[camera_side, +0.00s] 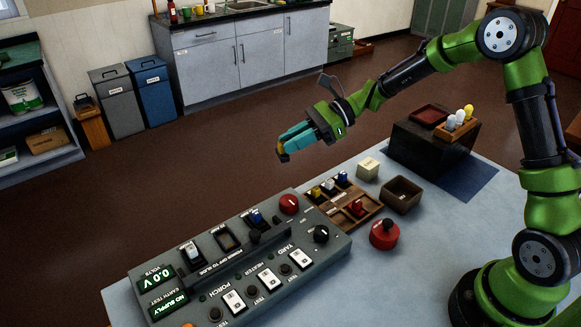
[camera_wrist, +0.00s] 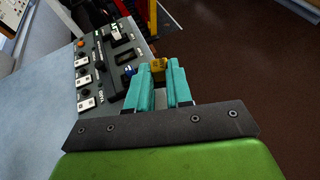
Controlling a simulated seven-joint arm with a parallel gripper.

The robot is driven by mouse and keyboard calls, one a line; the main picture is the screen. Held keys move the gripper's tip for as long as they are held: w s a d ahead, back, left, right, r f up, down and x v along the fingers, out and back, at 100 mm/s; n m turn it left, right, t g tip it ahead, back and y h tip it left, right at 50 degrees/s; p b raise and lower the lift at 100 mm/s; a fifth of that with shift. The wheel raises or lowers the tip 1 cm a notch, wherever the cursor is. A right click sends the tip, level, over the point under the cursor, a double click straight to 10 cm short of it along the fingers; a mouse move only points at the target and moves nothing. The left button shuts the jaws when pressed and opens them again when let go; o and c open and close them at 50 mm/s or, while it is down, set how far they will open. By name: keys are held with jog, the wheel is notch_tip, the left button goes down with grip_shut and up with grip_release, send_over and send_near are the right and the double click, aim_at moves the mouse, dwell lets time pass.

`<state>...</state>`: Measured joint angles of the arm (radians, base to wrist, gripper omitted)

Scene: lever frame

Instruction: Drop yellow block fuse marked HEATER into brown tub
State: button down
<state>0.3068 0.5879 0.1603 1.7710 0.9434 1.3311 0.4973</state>
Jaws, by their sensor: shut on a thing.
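My gripper (camera_side: 284,151) is raised in the air beyond the far edge of the grey fuse panel (camera_side: 180,303), with teal fingers shut on a yellow block fuse (camera_side: 282,157). The fuse also shows between the fingertips in the wrist view (camera_wrist: 158,66); its marking cannot be read. The brown tub (camera_side: 402,195) is a small square open box on the table, right of the gripper and lower.
A wooden compartment tray (camera_side: 330,211) holds several coloured fuses left of the tub. A red button (camera_side: 384,235), a cream block (camera_side: 368,168) and a dark box (camera_side: 411,154) surround the tub. The panel has a blue fuse (camera_side: 257,218), a white fuse (camera_side: 192,253) and an empty-looking slot between.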

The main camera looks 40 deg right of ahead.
jog(key=s+d+m+t+h, duration=0.25)
jog(key=s+d, duration=0.45)
jog(key=d, duration=0.5)
jog(key=s+d+m+t+h, duration=0.1)
jog(key=s+d+m+t, duration=0.2)
jog(key=s+d, duration=0.9)
jog(key=d, duration=0.1)
jog(key=shift+a+f, duration=0.15)
jog(key=shift+f, duration=2.55)
jog(key=c, duration=0.9)
grip_release()
jog(key=shift+c, duration=0.2)
jog(key=v, duration=1.7)
jog(key=shift+w, duration=0.25)
